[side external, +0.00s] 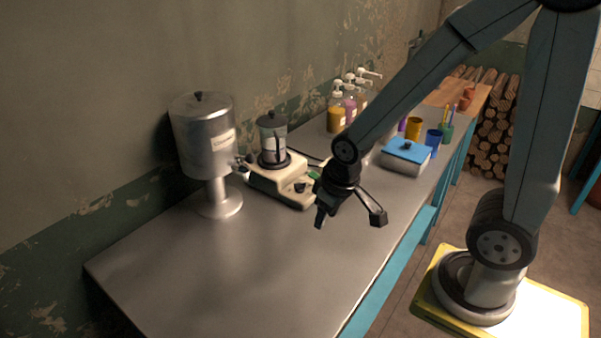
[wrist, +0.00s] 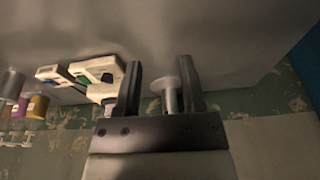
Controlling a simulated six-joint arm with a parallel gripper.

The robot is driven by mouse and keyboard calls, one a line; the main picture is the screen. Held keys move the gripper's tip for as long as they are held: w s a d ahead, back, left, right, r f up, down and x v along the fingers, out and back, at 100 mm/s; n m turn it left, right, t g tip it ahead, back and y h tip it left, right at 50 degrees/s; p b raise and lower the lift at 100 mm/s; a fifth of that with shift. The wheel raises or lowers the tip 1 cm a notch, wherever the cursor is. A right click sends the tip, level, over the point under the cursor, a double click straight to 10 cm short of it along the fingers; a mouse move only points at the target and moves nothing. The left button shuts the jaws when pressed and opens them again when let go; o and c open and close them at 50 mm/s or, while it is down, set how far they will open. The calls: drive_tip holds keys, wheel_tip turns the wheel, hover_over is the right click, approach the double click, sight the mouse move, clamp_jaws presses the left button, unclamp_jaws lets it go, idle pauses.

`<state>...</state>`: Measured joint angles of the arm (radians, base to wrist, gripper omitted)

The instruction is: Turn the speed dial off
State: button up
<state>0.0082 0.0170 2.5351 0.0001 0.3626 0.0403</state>
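The cream stirrer base (side external: 270,184) stands on the steel counter with a lidded metal jug (side external: 272,138) on top. A small dark knob (side external: 300,187) on its front looks like the speed dial; its setting is too small to read. A green patch (side external: 314,175) shows beside it. My gripper (side external: 349,216) is open and empty above the counter, to the right of the base and apart from it. In the wrist view, which looks upside down, the open gripper (wrist: 160,84) has the cream base (wrist: 105,66) left of its fingers.
A large steel urn (side external: 203,140) on a pedestal stands left of the base, and its pedestal (wrist: 186,75) shows between my fingers. Pump bottles (side external: 336,118), a blue-lidded box (side external: 407,151) and coloured cups (side external: 433,139) stand farther back. The near counter (side external: 230,270) is clear.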

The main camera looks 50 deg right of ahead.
drive_tip(key=w+d+m+g, duration=0.1)
drive_tip(key=w+d+m, duration=0.7)
drive_tip(key=w+m, duration=0.35)
drive_tip(key=m+g, duration=0.2)
drive_tip(key=m, duration=1)
hover_over(300, 183)
drive_tip(key=shift+f, duration=1.8)
drive_tip(key=shift+f, duration=3.9)
clamp_jaws()
